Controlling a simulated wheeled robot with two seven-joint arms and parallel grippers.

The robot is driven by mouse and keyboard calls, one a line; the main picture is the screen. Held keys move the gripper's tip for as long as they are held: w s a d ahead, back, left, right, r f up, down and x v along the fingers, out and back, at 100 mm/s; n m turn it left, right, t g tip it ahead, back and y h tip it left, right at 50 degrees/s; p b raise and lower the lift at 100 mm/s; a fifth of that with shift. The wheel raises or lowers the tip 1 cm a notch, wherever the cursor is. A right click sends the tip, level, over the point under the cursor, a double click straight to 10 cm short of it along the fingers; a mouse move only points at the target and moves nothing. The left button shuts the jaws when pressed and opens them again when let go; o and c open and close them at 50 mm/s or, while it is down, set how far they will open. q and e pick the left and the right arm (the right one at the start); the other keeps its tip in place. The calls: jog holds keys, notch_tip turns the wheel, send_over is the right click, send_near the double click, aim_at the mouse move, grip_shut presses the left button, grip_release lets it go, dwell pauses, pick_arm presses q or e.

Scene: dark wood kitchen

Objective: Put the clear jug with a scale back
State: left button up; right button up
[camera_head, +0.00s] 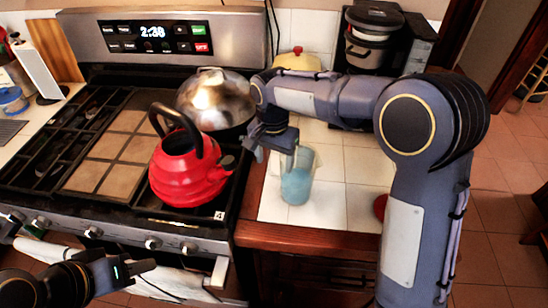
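The clear jug (297,187), bluish and see-through, stands upright on the white tiled counter right of the stove. I cannot make out its scale or a handle. My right gripper (272,155) is at the jug's upper left side, pointing down, with its fingers apart. One finger overlaps the jug's rim in the picture; the other is left of the jug. I cannot tell whether they touch it. My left gripper (145,268) is low at the left, in front of the stove and away from the jug; its finger gap is unclear.
A red kettle (185,175) stands on the stove's front right, close to my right gripper. A shiny metal pot (215,98) is behind it. A yellow-lidded pot (298,61) and a dark appliance (372,38) stand at the counter's back. A red object (380,206) is partly hidden by my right arm.

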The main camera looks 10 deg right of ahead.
notch_tip(320, 180, up, 12)
jog(key=shift+a+r+p, duration=0.1)
jog(key=shift+p, duration=0.2)
jog(key=shift+s+d+r, duration=0.1)
jog(key=shift+d+r, duration=0.05)
jog(key=shift+d, duration=0.15)
jog(key=s+d+n+t+y, duration=0.2)
jog(key=s+d+y, duration=0.1)
jog(key=s+d, duration=0.75)
jog(key=s+d+f+n+t, duration=0.1)
jog(key=s+f, duration=0.2)
jog(key=s, duration=0.4)
jog(key=s+d+f+n+t+y, duration=0.1)
jog(key=s+f, duration=0.3)
jog(key=s, duration=0.4)
jog(key=shift+f+n+t, duration=0.3)
jog(key=shift+n+t, duration=0.3)
jog(key=shift+t, duration=0.2)
